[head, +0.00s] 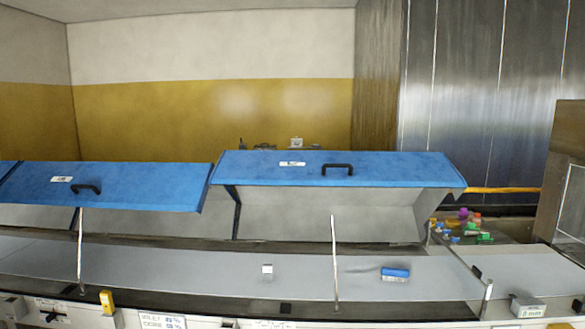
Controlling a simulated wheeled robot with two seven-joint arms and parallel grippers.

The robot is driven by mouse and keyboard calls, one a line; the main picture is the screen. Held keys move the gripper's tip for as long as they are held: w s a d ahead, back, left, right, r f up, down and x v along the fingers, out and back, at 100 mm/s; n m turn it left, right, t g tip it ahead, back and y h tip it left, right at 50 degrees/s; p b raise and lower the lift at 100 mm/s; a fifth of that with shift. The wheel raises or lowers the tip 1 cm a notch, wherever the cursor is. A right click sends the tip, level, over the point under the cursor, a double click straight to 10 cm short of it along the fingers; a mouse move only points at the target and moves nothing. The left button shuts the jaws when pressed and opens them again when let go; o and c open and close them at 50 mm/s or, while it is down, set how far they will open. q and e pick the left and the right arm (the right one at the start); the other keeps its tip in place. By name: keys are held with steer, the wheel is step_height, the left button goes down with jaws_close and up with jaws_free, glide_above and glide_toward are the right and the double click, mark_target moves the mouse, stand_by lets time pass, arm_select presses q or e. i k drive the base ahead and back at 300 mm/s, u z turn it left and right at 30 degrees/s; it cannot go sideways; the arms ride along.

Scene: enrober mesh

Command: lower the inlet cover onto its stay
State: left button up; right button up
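Two blue covers with black handles stand open over the long machine. The right blue cover (400,170) is raised higher, its grey inside showing below its front edge. The left blue cover (130,183) sits lower. A thin upright stay (334,265) stands below the right cover; its top appears apart from the cover's front edge. Another stay (80,250) meets the left cover's front edge. The right cover has a black handle (337,168) and a small white label (292,164), too small to read; I cannot tell from it which cover is the inlet one. Neither gripper is in view.
A grey belt (215,270) runs under the covers, carrying a small white block (267,269) and a blue object (395,273). A yellow device (107,302) stands on the front edge. Several coloured items (465,225) lie at the right.

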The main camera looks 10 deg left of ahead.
mark_target(375, 197)
steer(key=u, duration=0.8)
steer(key=i, duration=0.45)
steer(key=z, duration=0.05)
